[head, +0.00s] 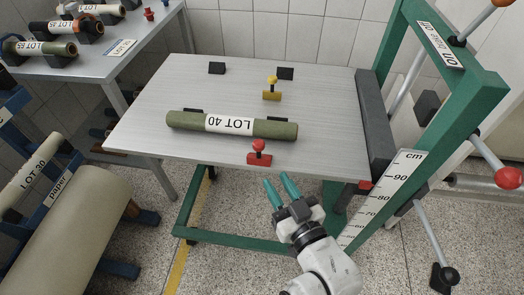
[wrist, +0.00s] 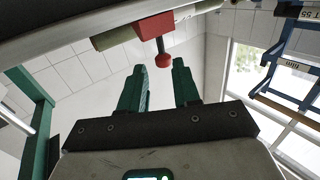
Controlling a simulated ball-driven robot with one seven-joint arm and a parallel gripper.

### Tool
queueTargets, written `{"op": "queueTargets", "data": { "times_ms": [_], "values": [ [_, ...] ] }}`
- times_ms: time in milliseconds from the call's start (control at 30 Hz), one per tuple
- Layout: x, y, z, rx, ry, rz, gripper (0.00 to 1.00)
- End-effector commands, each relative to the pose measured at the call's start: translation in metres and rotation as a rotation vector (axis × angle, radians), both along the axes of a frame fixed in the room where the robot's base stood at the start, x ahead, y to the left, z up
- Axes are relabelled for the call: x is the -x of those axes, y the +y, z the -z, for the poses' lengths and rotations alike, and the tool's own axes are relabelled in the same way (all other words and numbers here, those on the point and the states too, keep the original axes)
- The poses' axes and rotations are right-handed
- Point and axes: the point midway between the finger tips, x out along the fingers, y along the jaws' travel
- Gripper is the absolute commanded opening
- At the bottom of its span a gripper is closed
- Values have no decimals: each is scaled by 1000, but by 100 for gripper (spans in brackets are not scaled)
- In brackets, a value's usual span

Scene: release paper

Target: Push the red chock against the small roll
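The small roll (head: 185,121), olive green with a white "LOT 40" label, lies across the front half of the grey tabletop (head: 150,99). The red chock (head: 259,160), with a round red knob on top, sits on the table near the front edge, in front of the roll's right part. A narrow strip of table seems to show between them. In the wrist view the chock (wrist: 152,25) and its knob show beyond the fingertips, with part of the roll behind it. My gripper (head: 277,178) is open and empty, just off the front edge, short of the chock; its teal fingers (wrist: 159,66) stand apart.
A yellow chock (head: 271,95) and two black blocks (head: 217,68) (head: 285,73) sit behind the roll. A dark grey bar (head: 374,125) runs along the table's right side, beside a green frame (head: 440,100) and a cm scale (head: 385,195).

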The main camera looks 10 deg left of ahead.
Motion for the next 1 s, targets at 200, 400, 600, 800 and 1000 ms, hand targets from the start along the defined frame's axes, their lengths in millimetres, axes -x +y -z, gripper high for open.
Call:
{"op": "queueTargets", "data": {
  "times_ms": [200, 400, 600, 800, 1000],
  "values": [
    [-23, 14, -4, -3, -7, 0, 32],
    [-54, 33, -3, -1, -5, 0, 32],
    [-78, 48, -2, 0, -6, -1, 32],
    [-89, 55, -1, -1, -4, 0, 32],
    [-91, 56, -1, -3, -4, 1, 32]
  ]
}}
